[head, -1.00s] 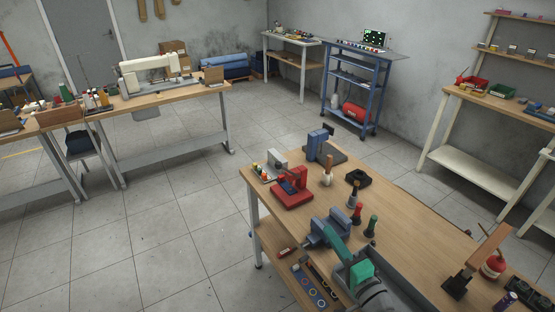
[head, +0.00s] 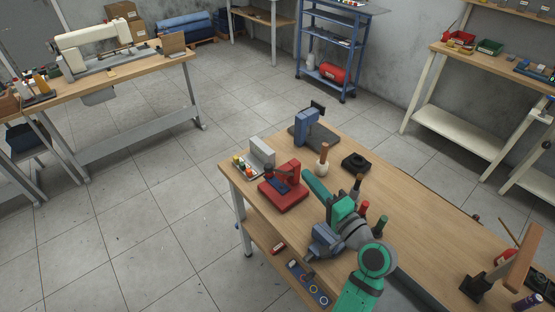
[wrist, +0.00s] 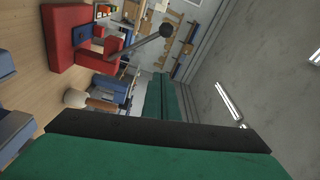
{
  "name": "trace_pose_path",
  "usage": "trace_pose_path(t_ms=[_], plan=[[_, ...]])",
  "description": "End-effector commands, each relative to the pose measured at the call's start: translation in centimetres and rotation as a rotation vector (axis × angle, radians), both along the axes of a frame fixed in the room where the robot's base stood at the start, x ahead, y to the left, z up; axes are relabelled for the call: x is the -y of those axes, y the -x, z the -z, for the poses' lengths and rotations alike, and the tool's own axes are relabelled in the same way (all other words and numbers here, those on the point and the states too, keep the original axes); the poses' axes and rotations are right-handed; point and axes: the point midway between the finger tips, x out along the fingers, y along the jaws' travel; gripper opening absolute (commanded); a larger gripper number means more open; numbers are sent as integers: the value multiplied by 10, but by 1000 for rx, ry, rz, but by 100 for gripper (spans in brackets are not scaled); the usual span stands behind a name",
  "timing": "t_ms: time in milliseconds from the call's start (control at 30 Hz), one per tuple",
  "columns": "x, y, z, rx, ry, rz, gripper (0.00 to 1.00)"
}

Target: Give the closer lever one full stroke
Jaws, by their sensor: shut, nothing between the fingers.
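The closer machine is a red press (head: 285,193) with a blue pad, near the left end of the wooden bench. It shows at the upper left in the wrist view (wrist: 68,45). Its lever is a thin dark rod ending in a black ball knob (wrist: 166,30), clear in the wrist view but small in the head view. A blue press (head: 306,128) stands farther back on the bench. My green gripper (head: 312,184) is shut and empty, above the bench just right of the red press. It looks apart from the lever; the exact gap cannot be told.
A blue vise-like block (head: 324,241) is partly behind my arm. Floor left of the bench is clear.

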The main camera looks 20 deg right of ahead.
Motion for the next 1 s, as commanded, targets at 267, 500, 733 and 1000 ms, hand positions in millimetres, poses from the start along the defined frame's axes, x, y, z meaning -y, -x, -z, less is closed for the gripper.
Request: trace_pose_path(t_ms=[267, 500, 733, 1000], plan=[[-4, -3, 0, 0, 0, -7, 0], [-9, -28, -1, 1, 0, -6, 0], [-16, -68, -3, 1, 0, -5, 0], [-30, -95, 0, -2, 1, -5, 0]])
